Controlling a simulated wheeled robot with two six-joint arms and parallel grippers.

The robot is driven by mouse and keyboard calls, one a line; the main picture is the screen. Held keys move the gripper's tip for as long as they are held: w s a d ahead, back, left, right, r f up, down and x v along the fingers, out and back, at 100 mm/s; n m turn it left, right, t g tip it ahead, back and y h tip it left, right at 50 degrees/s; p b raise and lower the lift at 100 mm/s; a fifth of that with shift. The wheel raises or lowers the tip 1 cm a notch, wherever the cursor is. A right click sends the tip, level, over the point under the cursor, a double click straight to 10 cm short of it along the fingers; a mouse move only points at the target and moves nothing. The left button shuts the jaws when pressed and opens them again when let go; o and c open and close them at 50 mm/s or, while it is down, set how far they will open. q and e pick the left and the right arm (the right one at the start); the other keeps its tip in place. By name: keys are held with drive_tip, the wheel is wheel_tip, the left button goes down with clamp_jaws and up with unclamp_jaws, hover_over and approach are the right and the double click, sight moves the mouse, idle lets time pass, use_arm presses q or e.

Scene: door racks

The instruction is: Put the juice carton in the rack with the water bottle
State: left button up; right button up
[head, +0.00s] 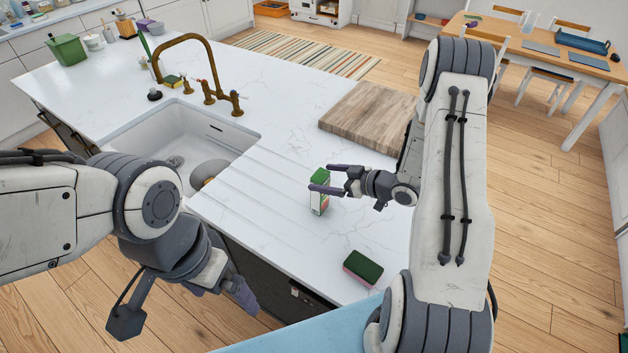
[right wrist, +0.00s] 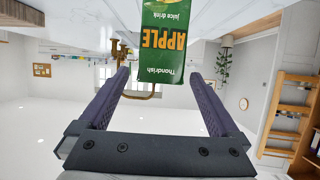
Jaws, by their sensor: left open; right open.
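The juice carton (head: 319,204), green and white, stands upright on the white counter. In the right wrist view the carton (right wrist: 163,42) shows a green face with "APPLE" and lies between and just beyond the fingertips. My right gripper (head: 321,178) is open at the carton, one finger to each side near its top. Its fingers also show in the right wrist view (right wrist: 161,72), with a gap on each side of the carton. My left gripper (head: 243,293) hangs low in front of the counter, empty as far as I see. I see neither the water bottle nor its rack.
A green and pink sponge (head: 363,267) lies near the counter's front edge. A wooden board (head: 368,118) lies behind the carton. The sink (head: 190,135) with a brass tap (head: 188,42) is to the left. The counter around the carton is clear.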

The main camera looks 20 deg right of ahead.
sight(319, 174)
drive_tip(key=b+v, duration=0.1)
drive_tip(key=v, duration=0.6)
drive_tip(key=shift+b, duration=0.35)
drive_tip(key=p+x, duration=0.4)
drive_tip(key=x, duration=0.8)
drive_tip(key=shift+a+r+p, duration=0.1)
drive_tip(key=shift+a+p, duration=0.05)
drive_tip(key=shift+p, duration=0.25)
drive_tip(key=shift+w+r, duration=0.1)
drive_tip(key=shift+r, duration=0.05)
drive_tip(key=shift+r+b, duration=0.25)
drive_tip(key=shift+b, duration=0.2)
drive_tip(key=shift+r, duration=0.75)
